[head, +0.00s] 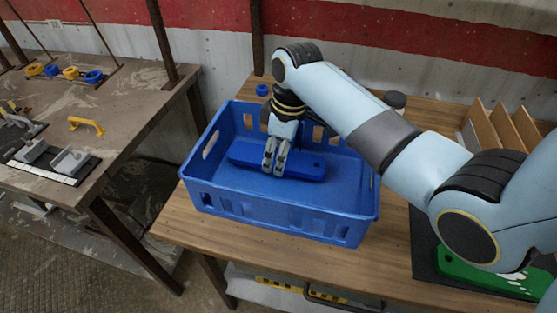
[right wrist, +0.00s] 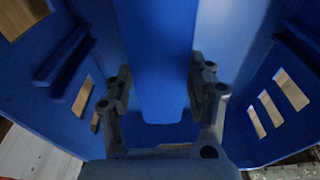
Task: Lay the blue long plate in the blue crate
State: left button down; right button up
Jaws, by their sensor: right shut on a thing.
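The blue crate (head: 275,207) stands on the wooden table, with slotted side walls. The blue long plate (head: 305,168) is inside the crate, lying roughly level. My right gripper (head: 274,168) reaches down into the crate and is shut on the plate near its middle. In the right wrist view the plate (right wrist: 168,75) passes between the two fingers (right wrist: 162,95), with crate walls on both sides. I cannot tell whether the plate's underside touches the crate floor. My left gripper is not in view.
A green plate (head: 470,272) lies on a dark mat at the right. Wooden dividers (head: 500,130) stand at the back right. A dark-topped jar (head: 395,100) is behind my arm. A separate bench (head: 130,90) at the left holds a yellow handle (head: 86,125), grey handled pieces and rings.

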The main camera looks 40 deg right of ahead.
jog(key=shift+f, duration=1.3)
jog(key=shift+f, duration=0.1)
jog(key=o, duration=1.4)
notch_tip(320, 180, up, 12)
jog(key=s+d, duration=0.1)
jog(key=shift+s, duration=0.2)
